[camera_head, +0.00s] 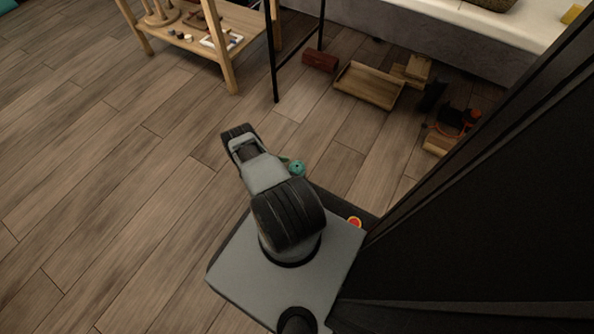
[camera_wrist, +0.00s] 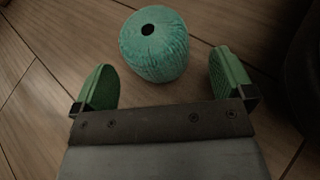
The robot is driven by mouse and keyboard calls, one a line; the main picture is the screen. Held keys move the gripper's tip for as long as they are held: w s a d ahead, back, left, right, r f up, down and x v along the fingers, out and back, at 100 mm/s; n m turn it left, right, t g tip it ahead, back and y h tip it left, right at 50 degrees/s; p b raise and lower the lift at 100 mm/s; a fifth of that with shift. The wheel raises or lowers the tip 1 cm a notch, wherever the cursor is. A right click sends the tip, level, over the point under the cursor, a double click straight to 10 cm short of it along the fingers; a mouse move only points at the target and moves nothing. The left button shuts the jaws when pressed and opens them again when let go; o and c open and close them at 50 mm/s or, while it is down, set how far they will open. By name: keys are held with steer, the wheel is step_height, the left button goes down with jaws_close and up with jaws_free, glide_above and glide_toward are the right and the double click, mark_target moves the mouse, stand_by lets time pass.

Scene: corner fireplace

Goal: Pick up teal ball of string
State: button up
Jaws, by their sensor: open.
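The teal ball of string (camera_wrist: 154,48) is a short ribbed cylinder with a dark hole in its top. It stands on the wood floor, and it also shows small beside my arm in the head view (camera_head: 297,168). My gripper (camera_wrist: 164,82) is open, with a green-padded finger on each side in the wrist view. The ball is just beyond the fingertips, roughly centred between them, and nothing is held. In the head view my arm hides most of the gripper.
A wooden tray (camera_head: 368,86) and a dark red object (camera_head: 320,61) lie on the floor at the back. A wooden shelf (camera_head: 238,38) stands at the upper left. A large dark panel (camera_head: 490,210) fills the right side. The floor to the left is clear.

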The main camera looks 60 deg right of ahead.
mark_target(296, 169)
steer(key=b+x, duration=0.1)
steer(key=x, duration=0.4)
steer(key=shift+w+d+r, duration=0.1)
steer(key=shift+w+d, duration=0.05)
steer(key=shift+d, duration=0.05)
steer(key=c, duration=0.9)
steer(key=shift+r, duration=0.1)
